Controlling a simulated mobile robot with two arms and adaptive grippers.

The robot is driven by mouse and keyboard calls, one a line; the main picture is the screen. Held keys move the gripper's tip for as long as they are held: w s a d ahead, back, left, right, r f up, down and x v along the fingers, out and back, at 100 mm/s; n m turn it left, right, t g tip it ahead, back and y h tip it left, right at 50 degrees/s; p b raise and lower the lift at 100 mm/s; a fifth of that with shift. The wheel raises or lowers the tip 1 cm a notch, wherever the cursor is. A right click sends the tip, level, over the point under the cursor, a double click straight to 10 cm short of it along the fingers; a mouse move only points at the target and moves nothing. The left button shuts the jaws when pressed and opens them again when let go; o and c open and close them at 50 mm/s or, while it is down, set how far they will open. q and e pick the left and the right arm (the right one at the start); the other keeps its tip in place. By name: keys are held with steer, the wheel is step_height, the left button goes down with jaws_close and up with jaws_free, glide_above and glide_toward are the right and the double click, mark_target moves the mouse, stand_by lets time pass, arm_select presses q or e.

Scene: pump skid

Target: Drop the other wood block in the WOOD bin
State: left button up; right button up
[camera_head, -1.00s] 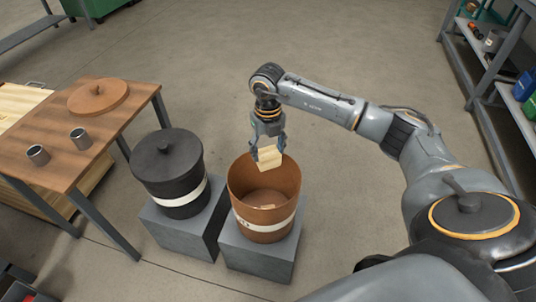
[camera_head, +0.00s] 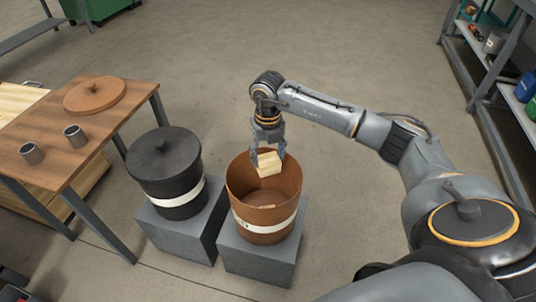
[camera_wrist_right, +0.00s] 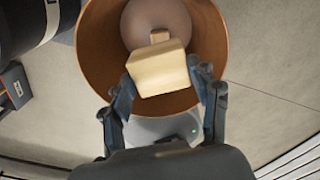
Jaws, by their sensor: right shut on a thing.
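A pale wood block (camera_head: 269,164) is held by my right gripper (camera_head: 268,158) at the back part of the mouth of the open brown bin (camera_head: 263,217). The brown bin has a white label band and stands on a grey block. In the right wrist view the wood block (camera_wrist_right: 158,70) sits between the two fingers of the right gripper (camera_wrist_right: 165,85), with the bin (camera_wrist_right: 100,45) open below it. A small pale piece (camera_wrist_right: 159,36) shows inside the bin behind the held block. My left gripper is not in view.
A black bin with its lid on (camera_head: 166,172) stands just left of the brown bin on its own grey block. A wooden table (camera_head: 95,136) at the left bears a round brown lid (camera_head: 95,96) and two grey cups (camera_head: 75,135). Shelves (camera_head: 490,70) stand at the right.

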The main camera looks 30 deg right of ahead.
mark_target(268, 159)
steer(key=shift+f+b, duration=0.75)
steer(key=shift+f, duration=0.3)
steer(key=o, duration=1.2)
steer(key=shift+r, duration=0.15)
step_height(268, 159, up, 12)
steer(key=shift+f, duration=0.1)
